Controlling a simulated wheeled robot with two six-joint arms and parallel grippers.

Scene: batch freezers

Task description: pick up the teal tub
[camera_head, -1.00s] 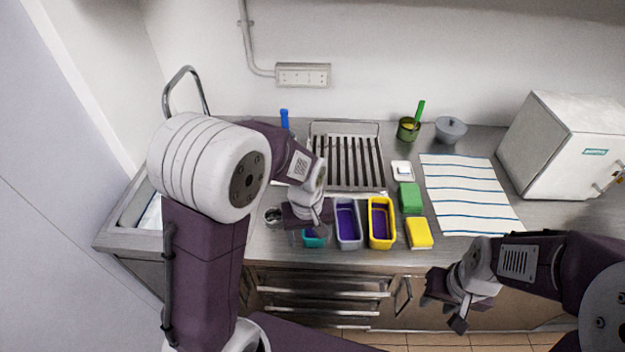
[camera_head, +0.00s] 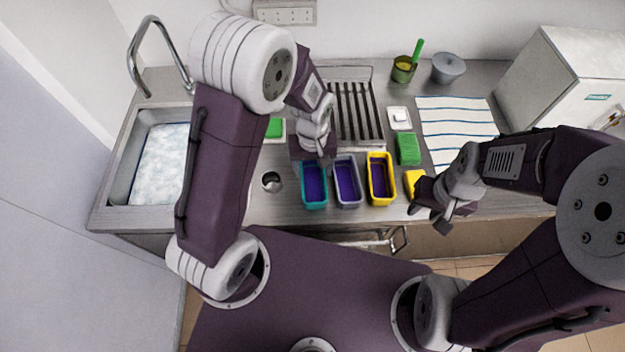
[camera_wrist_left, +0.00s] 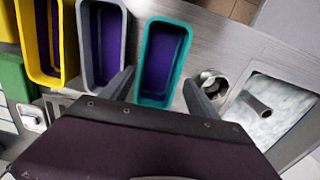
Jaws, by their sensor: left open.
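The teal tub (camera_head: 314,205) stands on the steel counter, leftmost of three tubs in a row in the head view, with a purple inside. My left gripper (camera_head: 314,161) is open and empty above its far end. In the left wrist view the teal tub (camera_wrist_left: 149,101) lies between the two spread fingers of my left gripper (camera_wrist_left: 158,82), one on each side. Whether the fingers touch it, I cannot tell. My right gripper (camera_head: 428,218) is near the counter's front edge, right of the tubs; its fingers look apart and empty.
A grey tub (camera_head: 348,204) stands close right of the teal one, then a yellow tub (camera_head: 381,202). A small metal cup (camera_head: 271,182) is close left. The sink (camera_head: 122,180) is further left. Green and yellow (camera_head: 414,181) sponges lie right.

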